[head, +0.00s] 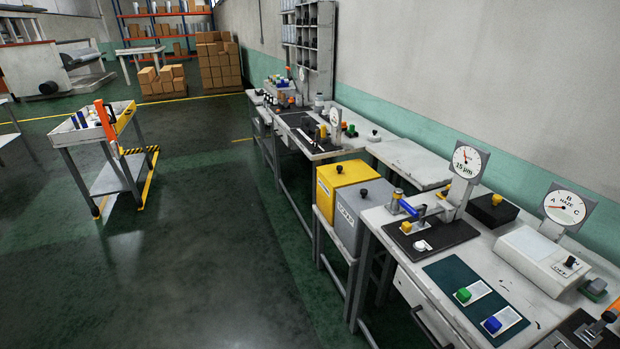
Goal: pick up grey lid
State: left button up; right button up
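A grey box (349,228) with a white label on its front stands between the benches. Its grey lid (372,205) forms the top and carries a small black knob (363,193). The lid looks closed on the box. A yellow box (325,197) with a yellow top and its own black knob (339,168) stands right beside it, on the left. Neither of my grippers shows in the head view.
The near bench (535,275) holds a dial gauge (466,161), a second dial (564,207) and green and blue knobbed pieces. A trolley (95,127) stands at left. The floor (210,250) between trolley and benches is clear.

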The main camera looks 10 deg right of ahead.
aim_at(358, 196)
jog(key=i+j+u, duration=0.15)
jog(key=i, duration=0.8)
jog(key=i+j+u, duration=0.2)
jog(key=i, duration=0.8)
jog(key=i+z, duration=0.25)
jog(key=z, duration=0.15)
jog(key=i+j+z, duration=0.1)
jog(key=i+z, duration=0.15)
jog(key=z, duration=0.15)
jog(key=i+j+z, duration=0.2)
jog(key=z, duration=0.2)
jog(key=i+j+z, duration=0.2)
jog(key=z, duration=0.2)
jog(key=i+j+z, duration=0.2)
jog(key=j+z, duration=0.2)
jog(key=l, duration=0.1)
